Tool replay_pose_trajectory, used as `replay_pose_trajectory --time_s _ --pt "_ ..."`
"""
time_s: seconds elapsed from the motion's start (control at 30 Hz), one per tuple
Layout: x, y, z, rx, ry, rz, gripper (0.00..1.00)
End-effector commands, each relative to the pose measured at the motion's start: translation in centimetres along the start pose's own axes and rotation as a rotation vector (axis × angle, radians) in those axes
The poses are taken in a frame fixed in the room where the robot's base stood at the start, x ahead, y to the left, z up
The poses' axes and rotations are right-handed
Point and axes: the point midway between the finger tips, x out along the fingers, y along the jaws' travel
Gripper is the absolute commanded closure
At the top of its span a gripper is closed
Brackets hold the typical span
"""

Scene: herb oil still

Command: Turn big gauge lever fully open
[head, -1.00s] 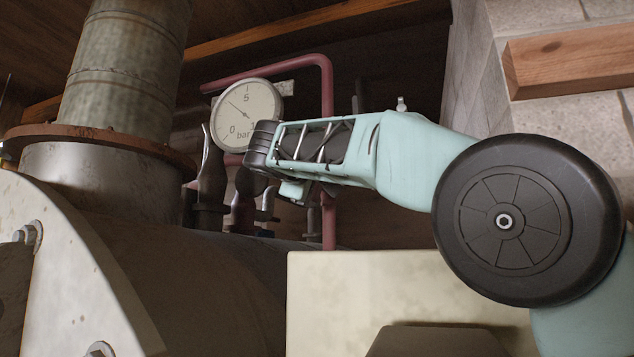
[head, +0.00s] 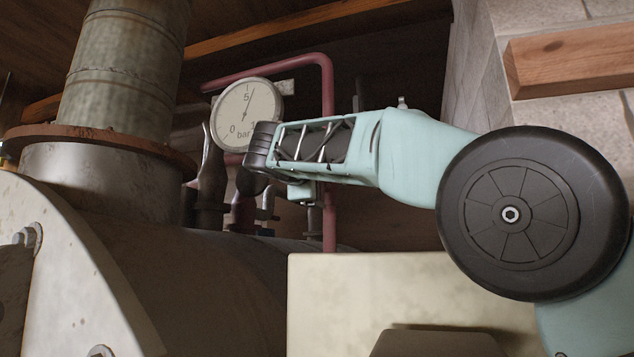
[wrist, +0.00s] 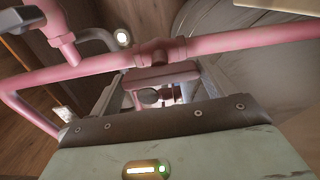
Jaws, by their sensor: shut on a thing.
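The big round gauge (head: 247,113), white-faced and marked in bar, stands behind the boiler. Its needle points up, close to the 5. My gripper (wrist: 158,90) reaches in below the gauge from the right. In the head view the dark end of my arm covers the gauge's lower right edge, and the lever cannot be made out there.
A red pipe (head: 327,110) runs behind my arm; in the wrist view a pink pipe (wrist: 220,42) crosses just beyond the fingers. A grey upright lever (head: 206,147) stands left of the gauge. The boiler's flue (head: 120,75) is at left, a stone wall (head: 480,80) at right.

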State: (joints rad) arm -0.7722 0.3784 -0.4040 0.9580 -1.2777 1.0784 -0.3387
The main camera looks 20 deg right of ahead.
Motion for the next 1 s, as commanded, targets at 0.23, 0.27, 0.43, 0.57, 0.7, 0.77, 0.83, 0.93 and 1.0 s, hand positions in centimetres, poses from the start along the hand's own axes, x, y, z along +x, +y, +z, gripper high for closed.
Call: replay_pose_trajectory --time_s 0.23,0.27,0.43,0.57,0.7,0.77,0.83,0.93,1.0 --pt "0.0 0.0 0.1 -0.004 -0.002 0.000 0.04" --pt "0.0 0.0 0.1 -0.004 -0.002 0.000 0.00" --pt "0.0 0.0 0.0 -0.002 -0.002 0.000 0.00" --pt "-0.4 -0.1 0.0 -0.001 -0.001 0.000 0.00" --pt "-2.1 -0.3 -0.1 0.001 0.002 0.001 0.00" --pt "-3.3 -0.4 0.0 0.002 0.003 0.001 0.00" --pt "-4.9 -0.5 -0.1 0.001 0.004 0.000 0.00" --pt "-7.4 -0.5 -0.2 0.002 0.005 0.001 0.00" --pt "-9.0 -0.5 -0.1 0.001 0.004 0.000 0.00"
